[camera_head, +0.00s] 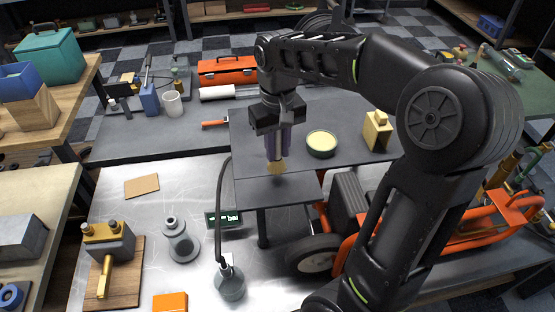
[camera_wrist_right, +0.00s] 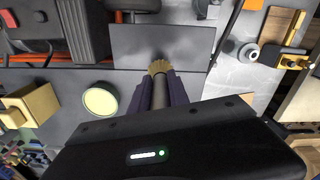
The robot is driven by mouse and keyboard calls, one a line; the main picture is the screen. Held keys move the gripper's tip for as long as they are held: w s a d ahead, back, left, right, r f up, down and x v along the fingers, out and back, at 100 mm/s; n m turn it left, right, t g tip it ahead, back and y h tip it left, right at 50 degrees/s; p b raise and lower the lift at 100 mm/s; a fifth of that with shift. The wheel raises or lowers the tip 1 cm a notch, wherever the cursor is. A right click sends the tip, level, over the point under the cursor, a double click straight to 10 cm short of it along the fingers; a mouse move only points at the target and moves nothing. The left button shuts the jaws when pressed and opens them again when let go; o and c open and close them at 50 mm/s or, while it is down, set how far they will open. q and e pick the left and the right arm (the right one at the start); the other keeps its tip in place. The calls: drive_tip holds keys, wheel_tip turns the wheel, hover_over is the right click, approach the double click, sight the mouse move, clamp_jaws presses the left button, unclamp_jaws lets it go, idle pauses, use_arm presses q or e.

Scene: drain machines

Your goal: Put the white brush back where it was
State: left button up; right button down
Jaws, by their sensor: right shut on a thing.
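My right gripper (camera_head: 278,146) comes down from above and is shut on a brush. The brush's tan bristles (camera_head: 277,168) point down, over the front part of the dark grey platform (camera_head: 290,189). In the right wrist view the brush handle (camera_wrist_right: 159,93) sits between the purple fingers and looks grey; I cannot tell that it is white. The bristles also show there (camera_wrist_right: 158,67), with a shadow on the dark surface. I cannot tell whether the tips touch the platform. My left gripper is not in view.
A round dark dish with a pale yellow top (camera_head: 321,143) and a yellow block (camera_head: 377,131) stand right of the gripper. A black hose (camera_head: 220,195) rises on the left. An orange toolbox (camera_head: 228,70) is behind. The platform's front strip is mostly clear.

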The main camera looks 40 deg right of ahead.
sight(278, 158)
drive_tip(key=shift+f, duration=0.15)
wheel_tip(278, 158, down, 3)
drive_tip(key=shift+f+p, duration=0.1)
drive_tip(key=shift+p, duration=0.2)
drive_tip(key=shift+f, duration=0.3)
drive_tip(key=shift+f, duration=0.15)
drive_tip(key=c, duration=1.3)
unclamp_jaws()
drive_tip(key=shift+o, duration=0.2)
